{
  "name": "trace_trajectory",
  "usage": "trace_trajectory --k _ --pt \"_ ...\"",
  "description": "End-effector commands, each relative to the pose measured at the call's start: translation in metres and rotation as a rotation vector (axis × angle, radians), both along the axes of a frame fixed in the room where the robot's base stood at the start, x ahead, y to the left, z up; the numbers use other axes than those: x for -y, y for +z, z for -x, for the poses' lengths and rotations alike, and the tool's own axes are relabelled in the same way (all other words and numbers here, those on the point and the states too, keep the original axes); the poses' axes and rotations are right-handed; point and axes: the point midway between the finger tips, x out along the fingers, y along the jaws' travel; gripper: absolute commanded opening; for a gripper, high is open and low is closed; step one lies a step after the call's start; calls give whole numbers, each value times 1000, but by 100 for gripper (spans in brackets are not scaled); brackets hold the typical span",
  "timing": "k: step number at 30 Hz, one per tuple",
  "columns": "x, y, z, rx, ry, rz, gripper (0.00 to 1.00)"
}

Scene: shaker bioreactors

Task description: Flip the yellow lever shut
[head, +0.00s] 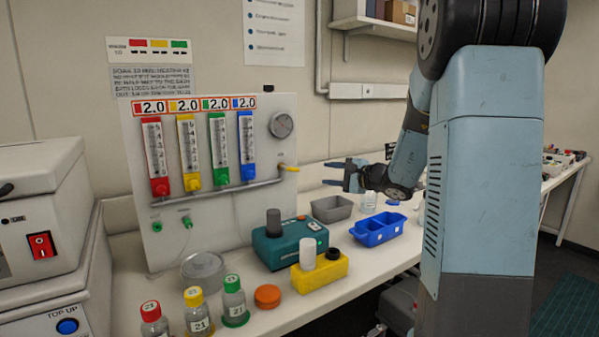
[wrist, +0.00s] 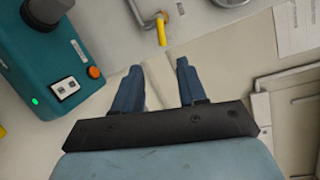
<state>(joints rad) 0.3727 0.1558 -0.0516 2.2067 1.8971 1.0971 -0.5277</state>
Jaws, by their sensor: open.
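The yellow lever (head: 289,168) sits at the right end of the grey pipe (head: 240,190) that runs below the flow meters on the white panel. It sticks out to the right, nearly in line with the pipe. In the wrist view the yellow lever (wrist: 161,32) is at top centre, beyond my fingertips and between their lines. My gripper (head: 342,173) is open and empty, to the right of the lever and apart from it. In the wrist view both blue fingers of my gripper (wrist: 160,69) are spread with nothing between them.
A teal device (head: 285,246) stands on the bench below the lever; it also shows at left in the wrist view (wrist: 45,60). A grey bin (head: 331,209) and a blue tray (head: 378,230) stand below my gripper. Capped bottles (head: 235,300) stand at the front.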

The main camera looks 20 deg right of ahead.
Motion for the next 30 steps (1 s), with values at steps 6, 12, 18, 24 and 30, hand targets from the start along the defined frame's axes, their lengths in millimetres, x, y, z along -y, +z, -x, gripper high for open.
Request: trace_trajectory --k 6,12,18,24,30 --pt "-6 -3 -16 4 -8 -9 41" --pt "-25 -7 -43 2 -7 -8 41" --pt "-45 -12 -73 2 -7 -7 41" --pt "-62 -15 -98 3 -7 -7 41" --pt "-71 -17 -113 3 -8 -7 41"
